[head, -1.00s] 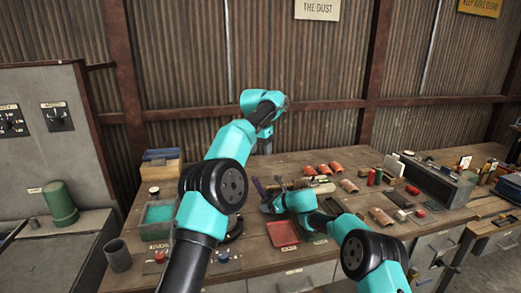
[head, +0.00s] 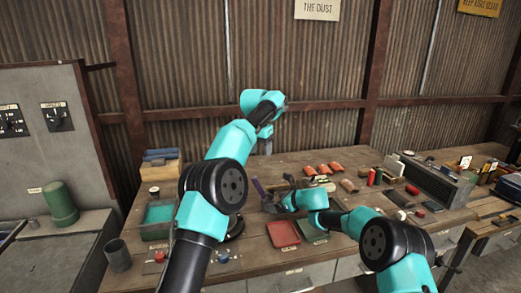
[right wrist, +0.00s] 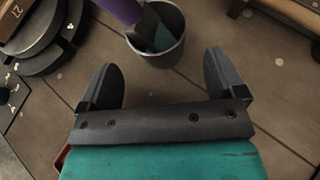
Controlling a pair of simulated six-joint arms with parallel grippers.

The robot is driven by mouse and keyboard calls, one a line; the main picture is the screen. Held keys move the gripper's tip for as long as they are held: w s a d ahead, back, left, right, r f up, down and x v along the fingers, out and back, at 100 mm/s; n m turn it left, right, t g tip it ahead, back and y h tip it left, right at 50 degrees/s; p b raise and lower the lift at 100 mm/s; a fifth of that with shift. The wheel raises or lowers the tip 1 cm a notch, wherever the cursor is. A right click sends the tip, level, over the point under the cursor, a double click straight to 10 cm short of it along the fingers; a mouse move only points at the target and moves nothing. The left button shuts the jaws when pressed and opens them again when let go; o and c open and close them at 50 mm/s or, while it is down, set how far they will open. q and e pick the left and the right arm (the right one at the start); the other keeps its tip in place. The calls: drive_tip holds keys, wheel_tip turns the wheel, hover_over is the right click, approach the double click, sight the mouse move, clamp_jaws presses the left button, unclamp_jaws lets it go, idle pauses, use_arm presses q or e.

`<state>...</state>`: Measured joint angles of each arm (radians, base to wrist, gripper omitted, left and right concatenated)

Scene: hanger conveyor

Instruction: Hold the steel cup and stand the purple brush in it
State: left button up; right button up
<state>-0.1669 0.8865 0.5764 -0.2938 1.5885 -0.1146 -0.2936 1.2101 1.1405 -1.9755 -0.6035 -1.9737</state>
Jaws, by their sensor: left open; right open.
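The steel cup (right wrist: 165,62) stands upright on the bench in the right wrist view, just beyond my right gripper's fingertips. The purple brush (right wrist: 122,9) is in it, its handle rising out and leaning to the upper left; its lower end inside the cup is partly hidden. The brush handle also shows in the head view (head: 258,186). My right gripper (right wrist: 160,76) is open and empty, low over the bench, with a finger toward each side of the cup and not touching it. My left gripper (head: 266,144) is raised beyond the bench's middle, open and empty, clear of the cup.
A red tray (head: 283,234) and a dark green tray (head: 312,236) lie near the bench's front. A teal-filled bin (head: 158,214) stands left. Several orange pieces (head: 323,169) lie behind. A round dark stand (right wrist: 40,38) is close left of the cup.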

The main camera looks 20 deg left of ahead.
drive_tip(key=v, duration=0.7)
drive_tip(key=shift+d, duration=0.2)
